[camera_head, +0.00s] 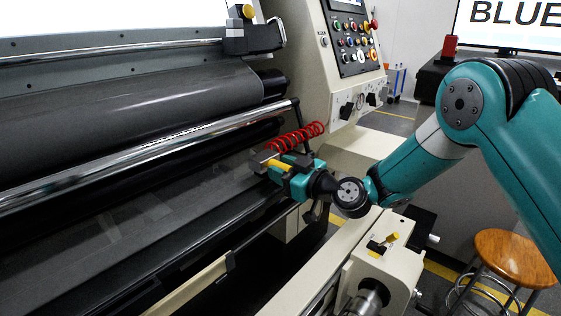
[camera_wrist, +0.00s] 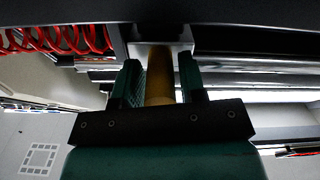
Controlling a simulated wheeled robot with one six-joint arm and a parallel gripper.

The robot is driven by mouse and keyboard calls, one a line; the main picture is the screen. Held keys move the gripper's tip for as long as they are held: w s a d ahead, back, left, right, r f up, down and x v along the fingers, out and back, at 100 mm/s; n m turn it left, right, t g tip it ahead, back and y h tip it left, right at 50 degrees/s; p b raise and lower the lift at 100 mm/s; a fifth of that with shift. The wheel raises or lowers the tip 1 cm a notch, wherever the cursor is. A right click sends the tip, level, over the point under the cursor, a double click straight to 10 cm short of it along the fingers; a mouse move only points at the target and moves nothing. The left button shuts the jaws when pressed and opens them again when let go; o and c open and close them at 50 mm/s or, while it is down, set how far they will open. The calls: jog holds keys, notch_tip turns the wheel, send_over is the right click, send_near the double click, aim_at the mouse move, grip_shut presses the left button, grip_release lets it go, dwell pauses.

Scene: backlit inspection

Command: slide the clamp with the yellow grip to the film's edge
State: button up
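The clamp (camera_head: 262,161) is a small grey block with a yellow grip (camera_head: 279,165), at the right end of the dark rollers in the head view. In the wrist view the yellow grip (camera_wrist: 160,76) stands between the two green fingers of my gripper (camera_wrist: 161,82), which appear to touch it on both sides. My gripper also shows in the head view (camera_head: 284,170), at the clamp. A dark, glossy sheet, probably the film (camera_head: 140,215), spreads left of the clamp; its exact edge is hard to make out.
A red coiled hose (camera_head: 296,137) hangs just above my gripper. A chrome roller (camera_head: 150,155) crosses above the sheet. Another block with a yellow knob (camera_head: 248,12) sits on the upper rail. A cream housing (camera_head: 385,270) stands at front right, near a wooden stool (camera_head: 503,250).

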jog(key=shift+w+a, duration=0.25)
jog(key=shift+a, duration=0.1)
jog(key=shift+c, duration=0.5)
grip_shut()
jog(key=w+d+b, duration=0.1)
jog(key=b, duration=0.1)
jog(key=w+d+b, duration=0.2)
jog(key=shift+w+f+b, duration=0.2)
jog(key=shift+w+b, duration=0.1)
jog(key=shift+b, duration=0.05)
jog(key=shift+w+d+r, duration=0.1)
jog(key=shift+w+r, duration=0.05)
jog(key=shift+o, duration=0.5)
grip_release()
